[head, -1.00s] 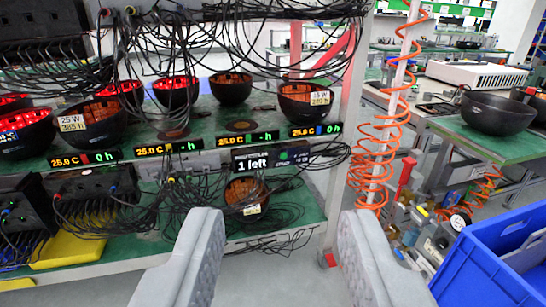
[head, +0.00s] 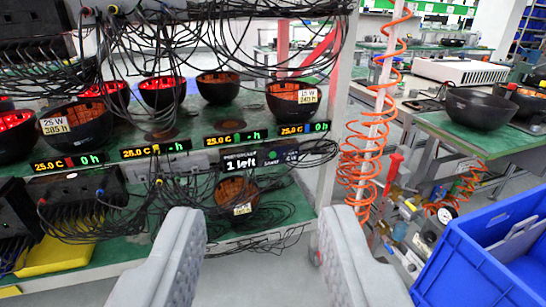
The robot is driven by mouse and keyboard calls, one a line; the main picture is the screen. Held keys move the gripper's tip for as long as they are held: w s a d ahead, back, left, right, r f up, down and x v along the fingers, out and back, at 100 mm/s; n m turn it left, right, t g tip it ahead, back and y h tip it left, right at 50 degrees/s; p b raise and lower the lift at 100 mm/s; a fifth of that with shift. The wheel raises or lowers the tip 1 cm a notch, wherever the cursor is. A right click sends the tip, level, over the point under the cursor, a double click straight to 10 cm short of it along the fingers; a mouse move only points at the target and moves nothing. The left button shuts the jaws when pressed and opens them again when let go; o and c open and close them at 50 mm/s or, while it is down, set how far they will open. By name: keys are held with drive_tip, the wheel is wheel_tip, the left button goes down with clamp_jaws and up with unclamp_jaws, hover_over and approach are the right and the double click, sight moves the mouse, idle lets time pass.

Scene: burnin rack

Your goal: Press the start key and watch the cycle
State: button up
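A black control panel (head: 240,161) on the rack's front edge reads "1 left". To the right of that text it has a small green mark (head: 273,157) and lettering too small to read, so I cannot be sure which part is the start key. Shelf-edge displays (head: 66,163) show 25.0 C with red or green marks; the one at the right (head: 303,129) ends in "0 h". Black bowls with lit red or orange insides, such as the one labelled 15 W (head: 292,100), stand above. My gripper (head: 262,216) is open and empty, below and in front of the panel, apart from it.
Black cables hang over the rack and its lower shelf. Another bowl (head: 237,194) sits on that shelf. A coiled orange hose (head: 365,165) hangs right of the rack post. A blue crate (head: 450,265) stands at the lower right. A green-topped bench (head: 470,135) lies beyond.

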clamp_jaws()
idle(1.5)
